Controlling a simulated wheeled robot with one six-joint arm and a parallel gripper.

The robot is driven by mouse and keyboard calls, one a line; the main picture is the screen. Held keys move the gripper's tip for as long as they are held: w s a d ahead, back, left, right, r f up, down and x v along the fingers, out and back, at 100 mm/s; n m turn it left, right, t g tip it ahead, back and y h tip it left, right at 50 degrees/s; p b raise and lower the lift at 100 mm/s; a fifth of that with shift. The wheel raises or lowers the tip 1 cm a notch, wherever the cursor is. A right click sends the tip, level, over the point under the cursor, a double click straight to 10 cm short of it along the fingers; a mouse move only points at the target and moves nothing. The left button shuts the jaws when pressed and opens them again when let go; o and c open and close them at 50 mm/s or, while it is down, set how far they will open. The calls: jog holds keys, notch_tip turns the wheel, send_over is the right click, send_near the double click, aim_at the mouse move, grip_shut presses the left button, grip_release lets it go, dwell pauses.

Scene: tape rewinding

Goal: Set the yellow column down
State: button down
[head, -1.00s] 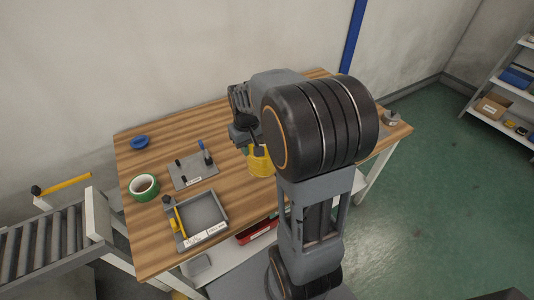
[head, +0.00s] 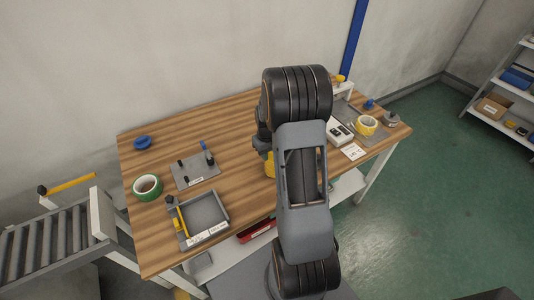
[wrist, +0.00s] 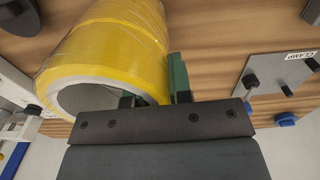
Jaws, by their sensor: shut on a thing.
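The yellow column (head: 269,165) is a hollow yellow cylinder with a pale core. In the head view only a sliver of it shows beside my arm. In the wrist view the yellow column (wrist: 110,45) lies large at upper left, its open end toward the camera. My gripper (wrist: 155,95) is shut on its wall, one finger at the inner side and one green-padded finger outside. In the head view my gripper (head: 263,143) is mostly hidden behind my arm. I cannot tell whether the column touches the table.
The wooden table (head: 235,125) has bare room at its back. A clamp plate (head: 190,180), a green roll (head: 147,198), a blue ring (head: 142,142) and a grey tray (head: 228,218) are at left. A yellow roll (head: 367,119) and a white device (head: 340,132) are at right.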

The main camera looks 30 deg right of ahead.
jog(key=shift+f, duration=0.25)
jog(key=shift+f, duration=0.2)
jog(key=c, duration=1)
grip_release()
jog(key=shift+c, duration=0.2)
